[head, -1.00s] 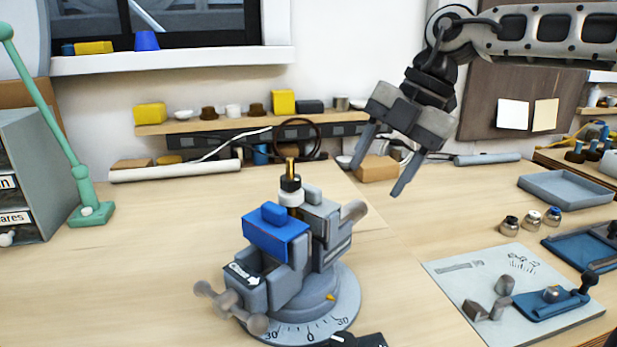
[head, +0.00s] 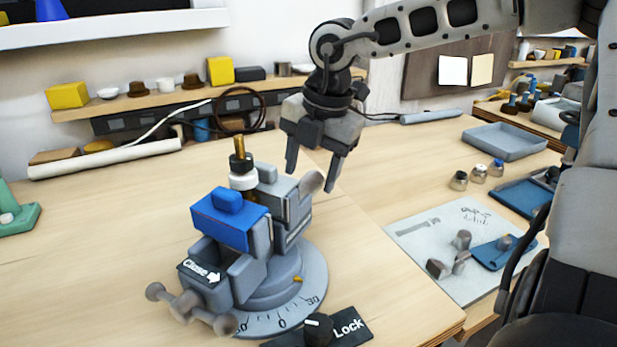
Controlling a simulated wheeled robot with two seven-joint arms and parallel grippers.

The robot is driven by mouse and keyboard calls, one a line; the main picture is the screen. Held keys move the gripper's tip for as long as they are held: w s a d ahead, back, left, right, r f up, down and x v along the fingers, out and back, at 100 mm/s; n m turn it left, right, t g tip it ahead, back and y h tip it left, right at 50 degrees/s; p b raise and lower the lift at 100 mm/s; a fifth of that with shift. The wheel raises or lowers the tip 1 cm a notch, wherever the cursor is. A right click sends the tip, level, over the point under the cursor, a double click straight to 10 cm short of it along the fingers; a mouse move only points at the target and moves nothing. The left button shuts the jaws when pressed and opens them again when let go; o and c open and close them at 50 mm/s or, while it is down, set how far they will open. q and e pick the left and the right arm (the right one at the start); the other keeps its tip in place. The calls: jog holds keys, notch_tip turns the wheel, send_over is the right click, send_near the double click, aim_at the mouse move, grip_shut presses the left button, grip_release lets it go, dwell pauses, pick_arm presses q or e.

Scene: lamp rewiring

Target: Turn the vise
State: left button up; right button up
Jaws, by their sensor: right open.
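The grey vise (head: 248,270) with a blue jaw block (head: 230,218) stands on a round base with a degree scale (head: 262,322) on the workbench. A lamp socket part (head: 242,172), black and white with a brass rod on top, stands upright at its jaws. A handle bar (head: 190,305) sticks out at its front left, beside a "Close" label with an arrow. A black "Lock" knob (head: 318,328) sits at the front of the base. My left gripper is out of view.
A grey mat (head: 440,252) with metal parts and a blue tray (head: 525,195) lie to the right. Small jars (head: 478,174) and a grey tray (head: 505,141) stand farther back. A shelf (head: 150,102) runs along the wall.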

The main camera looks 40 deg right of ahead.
jog(key=shift+w+f, duration=0.25)
jog(key=shift+f, duration=1)
grip_shut()
